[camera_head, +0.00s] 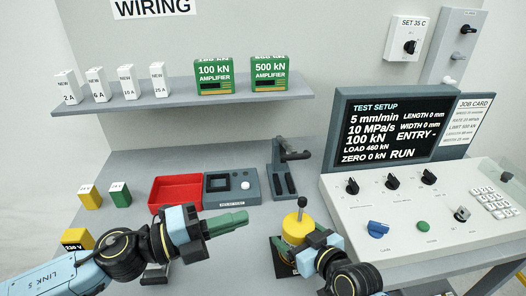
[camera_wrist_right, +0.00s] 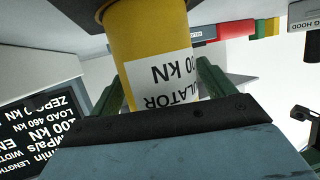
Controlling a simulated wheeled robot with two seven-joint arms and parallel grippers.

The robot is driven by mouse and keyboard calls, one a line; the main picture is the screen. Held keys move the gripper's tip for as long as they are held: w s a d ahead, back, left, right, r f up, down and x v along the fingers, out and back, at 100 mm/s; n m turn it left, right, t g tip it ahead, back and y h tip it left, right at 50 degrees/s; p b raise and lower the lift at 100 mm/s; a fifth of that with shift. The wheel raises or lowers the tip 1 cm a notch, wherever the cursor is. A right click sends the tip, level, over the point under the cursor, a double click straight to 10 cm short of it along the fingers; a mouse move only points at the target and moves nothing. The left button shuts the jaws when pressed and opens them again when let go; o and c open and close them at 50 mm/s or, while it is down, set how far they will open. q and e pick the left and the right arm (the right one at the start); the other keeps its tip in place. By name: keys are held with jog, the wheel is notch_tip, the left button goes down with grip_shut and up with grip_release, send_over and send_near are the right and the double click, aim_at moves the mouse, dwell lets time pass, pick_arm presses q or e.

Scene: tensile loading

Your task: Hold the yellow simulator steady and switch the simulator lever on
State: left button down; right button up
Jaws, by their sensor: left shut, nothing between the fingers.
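The yellow simulator (camera_head: 297,228) is an upright cylinder on a dark base, with a lever ending in a round knob (camera_head: 302,202) on top. My right gripper (camera_head: 300,246) is at its front side. In the right wrist view the yellow cylinder (camera_wrist_right: 145,45) with a white label lies between the two green fingers (camera_wrist_right: 160,80), which appear to press on both sides; the lever is out of that view. My left gripper (camera_head: 236,221) is left of the simulator, its green fingers together and empty, pointing right and apart from the lever.
A red tray (camera_head: 176,191), a grey device (camera_head: 232,188) and a dark stand (camera_head: 283,172) sit behind. The control console (camera_head: 400,225) with knobs and a screen (camera_head: 405,128) is at right. Yellow (camera_head: 89,197) and green (camera_head: 119,194) blocks stand at left.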

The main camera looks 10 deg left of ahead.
jog(key=shift+o, duration=0.8)
